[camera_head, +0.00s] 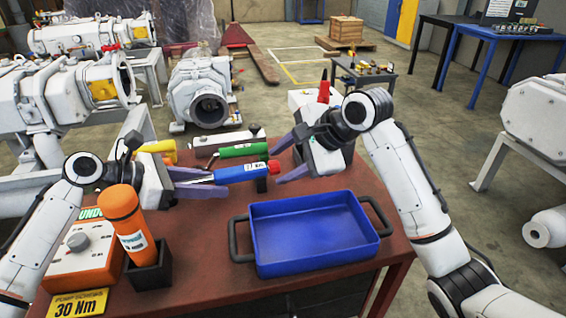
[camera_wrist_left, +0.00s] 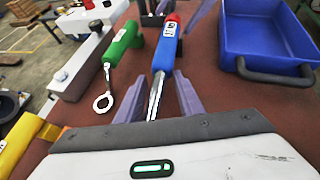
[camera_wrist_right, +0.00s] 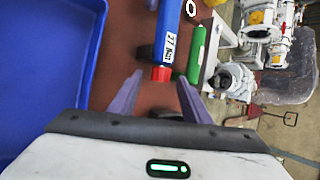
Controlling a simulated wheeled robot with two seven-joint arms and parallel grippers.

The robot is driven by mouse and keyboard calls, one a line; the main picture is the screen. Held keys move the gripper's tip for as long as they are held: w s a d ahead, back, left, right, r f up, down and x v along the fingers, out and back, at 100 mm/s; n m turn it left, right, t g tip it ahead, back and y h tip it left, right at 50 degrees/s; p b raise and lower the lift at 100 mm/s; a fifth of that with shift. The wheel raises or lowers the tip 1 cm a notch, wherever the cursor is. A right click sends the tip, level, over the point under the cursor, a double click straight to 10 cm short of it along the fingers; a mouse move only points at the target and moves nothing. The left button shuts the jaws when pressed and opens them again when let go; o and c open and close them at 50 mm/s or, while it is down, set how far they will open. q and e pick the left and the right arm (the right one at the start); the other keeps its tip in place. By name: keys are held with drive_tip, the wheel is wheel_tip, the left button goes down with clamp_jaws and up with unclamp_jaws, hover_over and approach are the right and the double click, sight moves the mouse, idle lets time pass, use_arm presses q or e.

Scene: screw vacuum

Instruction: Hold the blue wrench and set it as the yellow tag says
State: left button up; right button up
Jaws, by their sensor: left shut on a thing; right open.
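The blue wrench (camera_head: 236,174) is held level above the table, its red end (camera_head: 273,166) pointing right. Its label appears to read 27 Nm in the right wrist view (camera_wrist_right: 171,45). My left gripper (camera_head: 206,179) is shut around its metal shaft, also seen in the left wrist view (camera_wrist_left: 155,96). My right gripper (camera_head: 276,165) is open, its fingers on either side of the red end, which lies near the fingertips in the right wrist view (camera_wrist_right: 161,74); contact is not visible. The yellow tag (camera_head: 76,303) at the front left reads 30 Nm.
A green wrench (camera_head: 242,150) and a yellow one (camera_head: 158,148) lie behind. A blue tray (camera_head: 262,268) stands front centre. An orange device (camera_head: 83,262) and an orange tool in a black holder (camera_head: 150,277) stand left. The red-brown tabletop (camera_head: 205,240) is clear left of the tray.

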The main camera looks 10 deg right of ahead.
use_arm(q)
drive_tip(key=shift+w+a+f, duration=0.1)
use_arm(e)
drive_tip(key=shift+w+a+f, duration=0.1)
drive_tip(key=shift+f, duration=0.05)
drive_tip(key=shift+c, duration=0.5)
drive_tip(key=c, duration=1)
drive_tip(key=shift+o, duration=0.2)
drive_tip(key=shift+s+f+t, duration=0.2)
drive_tip(key=shift+t, duration=0.4)
drive_tip(key=shift+n+t+y, duration=0.3)
drive_tip(key=shift+n+t, duration=0.1)
drive_tip(key=shift+t, duration=0.4)
drive_tip(key=o, duration=1.1)
drive_tip(key=shift+c, duration=0.2)
